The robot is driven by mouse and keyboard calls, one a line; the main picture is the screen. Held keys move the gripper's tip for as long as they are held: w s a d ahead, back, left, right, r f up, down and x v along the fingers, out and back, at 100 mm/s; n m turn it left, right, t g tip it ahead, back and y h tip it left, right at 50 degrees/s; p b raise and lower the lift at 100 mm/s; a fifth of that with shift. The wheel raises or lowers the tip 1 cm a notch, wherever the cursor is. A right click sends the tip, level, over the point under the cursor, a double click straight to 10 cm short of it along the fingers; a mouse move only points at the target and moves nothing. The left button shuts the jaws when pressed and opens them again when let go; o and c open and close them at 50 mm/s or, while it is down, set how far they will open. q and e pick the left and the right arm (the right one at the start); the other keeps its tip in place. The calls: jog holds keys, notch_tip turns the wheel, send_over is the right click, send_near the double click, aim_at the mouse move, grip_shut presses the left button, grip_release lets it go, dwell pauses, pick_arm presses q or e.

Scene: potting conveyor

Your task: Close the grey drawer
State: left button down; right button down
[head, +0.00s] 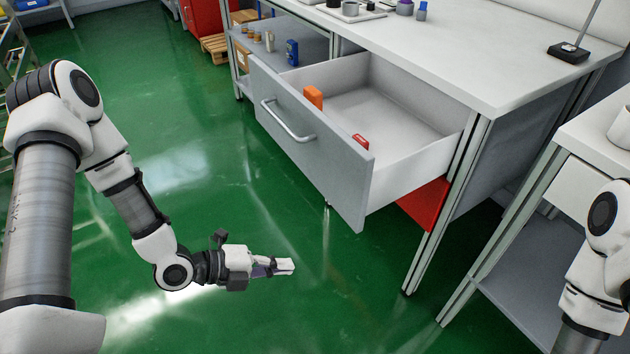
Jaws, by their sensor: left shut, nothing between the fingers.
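The grey drawer (310,155) is pulled out from under the white workbench top (470,60). Its front panel carries a silver bar handle (287,121). Inside the drawer lie an orange item (313,96) and a small red item (361,141). My left gripper (284,267) is shut and empty, low in front of the drawer and apart from it, pointing right. My right arm shows at the right edge, but its gripper is out of view.
A red box (424,204) sits below the drawer by the bench leg. A shelf left of the drawer holds a blue item (292,52) and several small cans. A second table (588,135) stands at the right. Green floor (190,150) is clear in front of the drawer.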

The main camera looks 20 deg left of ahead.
pick_arm(q)
jog(key=w+a+r+t, duration=0.2)
jog(key=a+r+t, duration=0.15)
jog(key=r, duration=0.25)
jog(key=w+a+r+t, duration=0.3)
jog(key=a+r, duration=0.1)
jog(key=r, duration=0.2)
jog(key=b, duration=0.6)
send_near(326, 170)
jog(key=shift+n+h, duration=0.4)
jog(key=x, duration=0.6)
jog(key=shift+w+d+f, duration=0.1)
jog(key=shift+w+f, duration=0.15)
jog(key=shift+w+d+r, duration=0.15)
jog(key=shift+w, duration=0.2)
